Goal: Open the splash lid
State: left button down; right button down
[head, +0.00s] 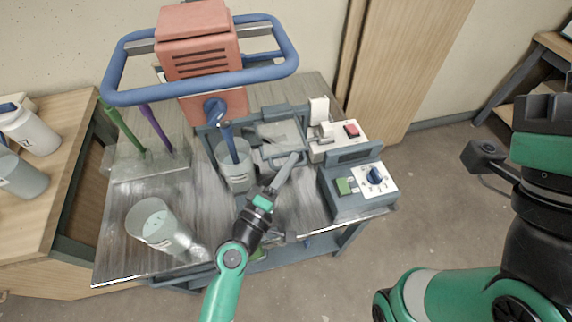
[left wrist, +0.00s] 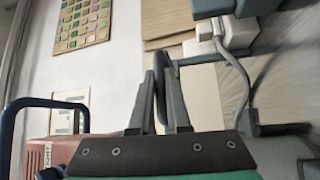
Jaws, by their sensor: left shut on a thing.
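The splash lid (head: 279,135) is a grey frame with a clear panel, on the bench behind and right of the mixing bucket (head: 236,176). My left gripper (head: 295,158) reaches up from below to the lid's front edge. In the left wrist view, its two grey fingers (left wrist: 162,98) stand on either side of a dark bar (left wrist: 162,78), apparently the lid's handle, and are shut on it. My right gripper (head: 546,100) is at the right edge, away from the bench; its fingers cannot be made out.
An orange mixer head (head: 197,45) with a blue ring guard (head: 190,93) stands behind the bucket. A control box (head: 358,185) with a dial is at right. A tilted clear container (head: 160,226) is front left. A rack (head: 150,165) holds green and purple tools.

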pick_arm(q)
jog(key=c, duration=0.9)
grip_release()
jog(key=shift+s+a, duration=0.25)
jog(key=shift+s, duration=0.05)
jog(key=p+v, duration=0.2)
jog(key=v, duration=0.9)
jog(key=shift+d, duration=0.1)
